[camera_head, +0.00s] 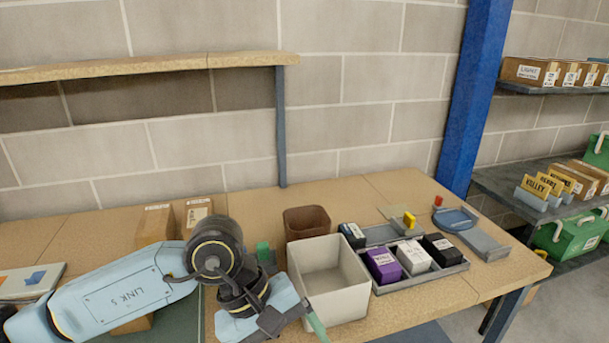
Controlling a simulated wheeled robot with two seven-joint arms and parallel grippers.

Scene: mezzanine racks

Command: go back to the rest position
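My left arm comes in from the left, low over the wooden workbench (410,311). Its gripper (290,322) is at the lower middle of the picture, just left of a white open bin (345,297). A thin green strip shows at its end against the bin's near-left side; I cannot tell whether it is part of the gripper or a held thing. The fingers are partly hidden and cut by the bottom edge, so their opening is unclear. My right gripper is out of view.
A grey tray (424,278) holds purple, white and black boxes right of the bin. A brown container (306,222) stands behind it. Cardboard boxes (155,224) stand behind my arm. A blue post (474,100) and stocked shelves (545,88) are at right.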

